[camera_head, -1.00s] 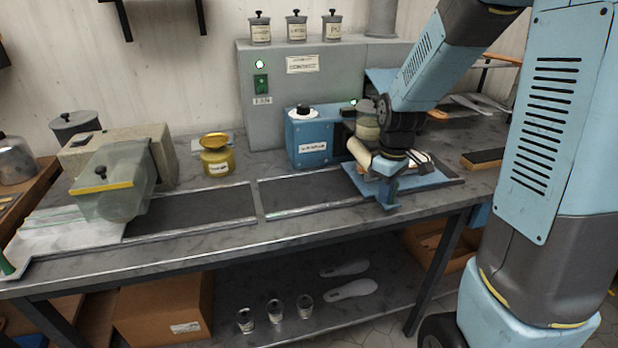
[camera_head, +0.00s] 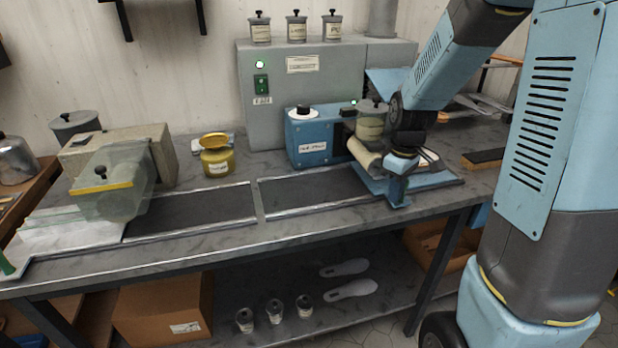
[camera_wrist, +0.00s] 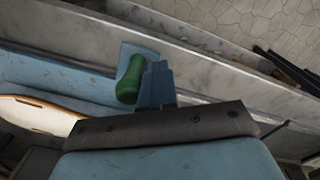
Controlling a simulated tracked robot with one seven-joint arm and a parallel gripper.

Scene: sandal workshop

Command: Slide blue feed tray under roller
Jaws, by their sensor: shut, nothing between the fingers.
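The blue feed tray (camera_head: 436,180) lies at the right end of the dark track on the bench, with a pale sole on it (camera_wrist: 35,114). The cream roller (camera_head: 362,155) is beside the tray's left part, partly hidden by my arm. My gripper (camera_head: 397,192) is low at the tray's front edge. In the wrist view my fingers (camera_wrist: 157,84) are shut and empty. A green handle (camera_wrist: 130,78) on the tray's corner stands right beside them, outside the jaws; I cannot tell whether they touch.
A blue labelled box (camera_head: 310,140) and a yellow pot (camera_head: 216,157) stand behind the track (camera_head: 195,208). A clear-hooded machine (camera_head: 120,180) is at the left. A dark block (camera_head: 483,158) lies right of the tray. The track's middle is clear.

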